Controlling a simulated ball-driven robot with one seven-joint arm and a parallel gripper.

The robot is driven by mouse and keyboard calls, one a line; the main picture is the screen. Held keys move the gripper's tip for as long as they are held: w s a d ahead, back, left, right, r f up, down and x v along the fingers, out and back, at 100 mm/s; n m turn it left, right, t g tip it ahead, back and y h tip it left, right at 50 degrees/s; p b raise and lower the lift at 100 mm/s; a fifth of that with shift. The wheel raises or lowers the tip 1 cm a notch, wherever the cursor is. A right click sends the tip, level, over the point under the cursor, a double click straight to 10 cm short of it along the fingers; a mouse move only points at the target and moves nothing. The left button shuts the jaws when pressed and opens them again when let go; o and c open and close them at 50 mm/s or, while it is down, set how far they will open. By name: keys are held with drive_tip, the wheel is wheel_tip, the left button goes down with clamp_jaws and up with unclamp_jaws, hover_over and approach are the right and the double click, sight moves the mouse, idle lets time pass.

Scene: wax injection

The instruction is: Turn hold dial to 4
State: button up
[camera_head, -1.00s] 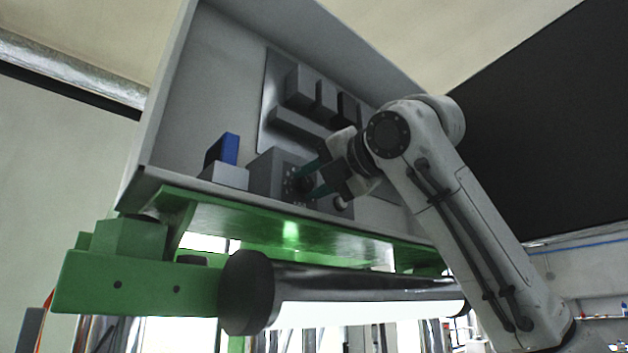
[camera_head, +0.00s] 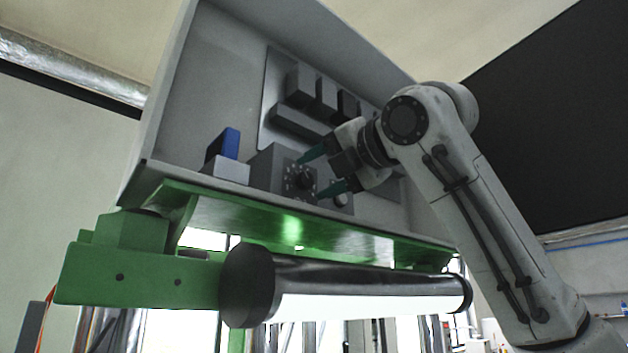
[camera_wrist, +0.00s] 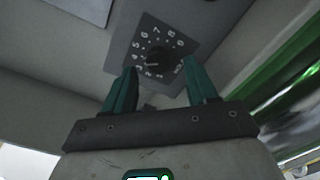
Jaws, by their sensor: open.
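The hold dial (camera_head: 305,178) is a dark round knob on the front of a grey box in the machine cabinet. In the wrist view the dial (camera_wrist: 155,58) sits in a ring of white numerals on a dark square plate. Its knob seems to point to the lower left, toward the 3 and 4, but I cannot read the exact setting. My gripper (camera_head: 313,177) is open, its two green fingers directed at the dial. In the wrist view my gripper (camera_wrist: 160,68) has a finger on either side below the dial, with nothing between them and apparently clear of the knob.
A blue switch (camera_head: 230,145) on a light block (camera_head: 226,170) stands left of the dial box. Grey blocks (camera_head: 318,95) are mounted above it. A pale round knob (camera_head: 340,199) is just right of the dial. A green frame (camera_head: 290,228) runs below.

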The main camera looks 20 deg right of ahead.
drive_tip(key=b+v, duration=0.2)
drive_tip(key=v, duration=0.7)
drive_tip(key=shift+b, duration=0.35)
drive_tip(key=w+a+m+p, duration=0.1)
drive_tip(key=w+m, duration=0.2)
drive_tip(key=m, duration=0.5)
drive_tip(key=w+a+m+p, duration=0.1)
drive_tip(key=w+m, duration=0.2)
drive_tip(key=m, duration=0.5)
drive_tip(key=w+a+m+p, duration=0.1)
drive_tip(key=w+m, duration=0.2)
drive_tip(key=m, duration=0.5)
drive_tip(key=shift+w+r+m+p, duration=0.35)
drive_tip(key=shift+r+m+p, duration=0.05)
drive_tip(key=shift+w+a+f, duration=0.1)
drive_tip(key=shift+w+a, duration=0.05)
drive_tip(key=shift+w, duration=0.3)
